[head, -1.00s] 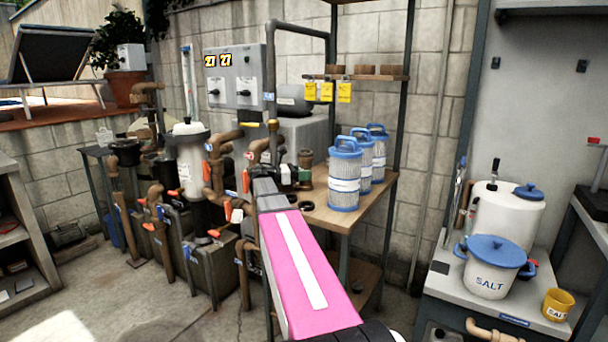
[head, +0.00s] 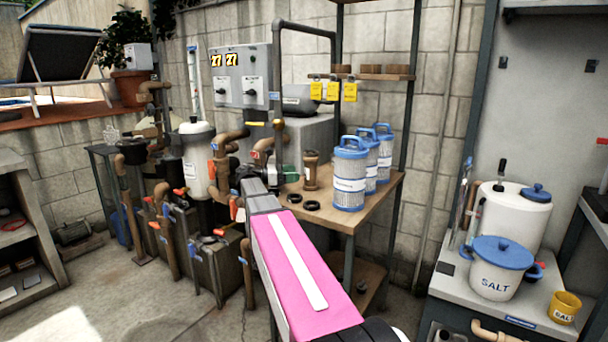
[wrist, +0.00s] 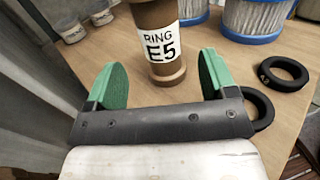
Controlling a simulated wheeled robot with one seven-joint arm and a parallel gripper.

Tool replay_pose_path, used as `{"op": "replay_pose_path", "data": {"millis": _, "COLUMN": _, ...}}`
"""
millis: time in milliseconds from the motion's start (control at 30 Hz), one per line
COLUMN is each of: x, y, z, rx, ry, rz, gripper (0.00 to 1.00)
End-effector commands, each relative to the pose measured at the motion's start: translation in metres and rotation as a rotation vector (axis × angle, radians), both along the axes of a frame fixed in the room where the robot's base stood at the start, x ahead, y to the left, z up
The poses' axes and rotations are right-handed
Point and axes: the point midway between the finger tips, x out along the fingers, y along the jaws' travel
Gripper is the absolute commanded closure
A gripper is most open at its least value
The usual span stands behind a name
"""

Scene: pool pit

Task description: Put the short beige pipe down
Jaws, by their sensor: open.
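The short pipe (head: 311,172) is brown-beige and stands upright on the wooden table (head: 338,217). In the wrist view the pipe (wrist: 162,62) carries a white label reading "RING E5"; its flanged foot rests on the tabletop and its top is cut off by the frame. My gripper (wrist: 160,62) is open, its two green fingers apart with a clear gap on each side of the pipe. In the head view my gripper (head: 288,173) is beside the pipe on its left, partly hidden by my pink arm.
Blue-capped filter cartridges (head: 349,180) stand right of the pipe. Plumbing and a white tank (head: 197,165) crowd the left. A salt pot (head: 496,270) stands far right.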

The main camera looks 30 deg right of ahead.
Motion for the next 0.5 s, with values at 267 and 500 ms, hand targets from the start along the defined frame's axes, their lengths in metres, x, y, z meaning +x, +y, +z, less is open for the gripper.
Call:
{"op": "replay_pose_path", "data": {"millis": 267, "x": 0.011, "y": 0.041, "z": 0.000, "rx": 0.000, "ry": 0.000, "rz": 0.000, "gripper": 0.22}}
{"op": "replay_pose_path", "data": {"millis": 500, "x": 0.013, "y": 0.050, "z": 0.000, "rx": 0.000, "ry": 0.000, "rz": -0.001, "gripper": 0.22}}
